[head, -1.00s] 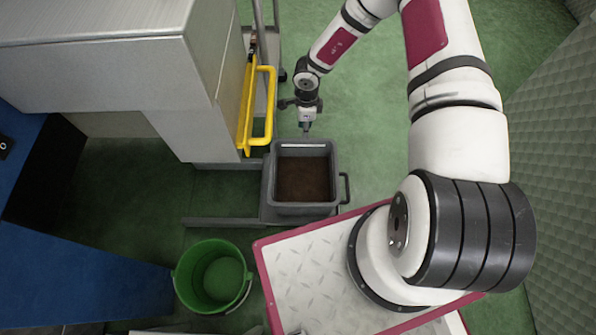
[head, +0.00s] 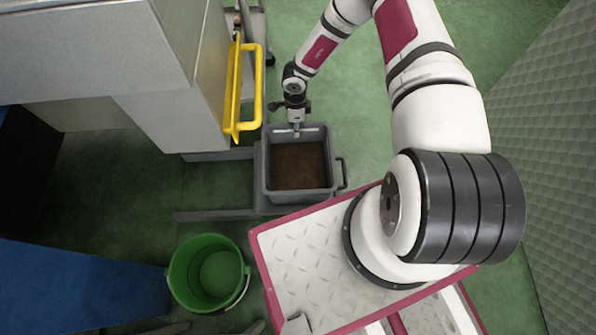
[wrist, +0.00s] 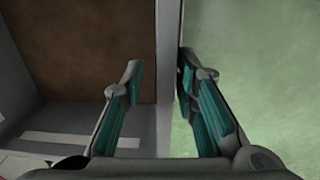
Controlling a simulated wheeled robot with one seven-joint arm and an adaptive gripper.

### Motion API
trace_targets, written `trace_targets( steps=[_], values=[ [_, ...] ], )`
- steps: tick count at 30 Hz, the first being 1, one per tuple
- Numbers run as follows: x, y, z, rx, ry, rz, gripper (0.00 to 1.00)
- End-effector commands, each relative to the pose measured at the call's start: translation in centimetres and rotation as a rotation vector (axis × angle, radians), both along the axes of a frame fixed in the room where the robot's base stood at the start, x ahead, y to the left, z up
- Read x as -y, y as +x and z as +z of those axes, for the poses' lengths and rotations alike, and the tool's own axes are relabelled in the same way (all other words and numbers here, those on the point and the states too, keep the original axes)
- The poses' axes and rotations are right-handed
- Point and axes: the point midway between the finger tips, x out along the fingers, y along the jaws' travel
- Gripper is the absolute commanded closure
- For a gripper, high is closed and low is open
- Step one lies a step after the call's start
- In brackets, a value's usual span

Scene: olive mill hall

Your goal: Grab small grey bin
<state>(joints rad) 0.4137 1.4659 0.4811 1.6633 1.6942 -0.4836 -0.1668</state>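The small grey bin (head: 331,165) stands low beside the machine. It is square, has brown material inside and a dark handle on its right side. My gripper (head: 296,131) is at the bin's far wall. In the wrist view my gripper (wrist: 160,66) is open, and the bin's wall (wrist: 166,110) runs between its two teal-padded fingers. The left finger is over the inside of the bin, the right finger over the green floor outside. Gaps show between the fingers and the wall. How deep the fingertips reach cannot be told.
A yellow handle bar (head: 259,95) sticks out from the grey machine (head: 80,60) left of the bin. A green bucket (head: 207,272) stands nearer, at the lower left. Green floor (head: 350,90) is clear right of the bin.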

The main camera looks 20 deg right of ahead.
Motion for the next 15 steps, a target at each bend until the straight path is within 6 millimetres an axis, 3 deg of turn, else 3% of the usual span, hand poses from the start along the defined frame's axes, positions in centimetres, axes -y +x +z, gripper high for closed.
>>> trace_targets(
  steps=[9, 15],
  values=[
    [0.0, -0.2, -4.2, -0.001, 0.001, -0.001, 0.72],
    [0.0, -0.2, -4.4, 0.0, 0.001, 0.0, 0.72]
  ],
)
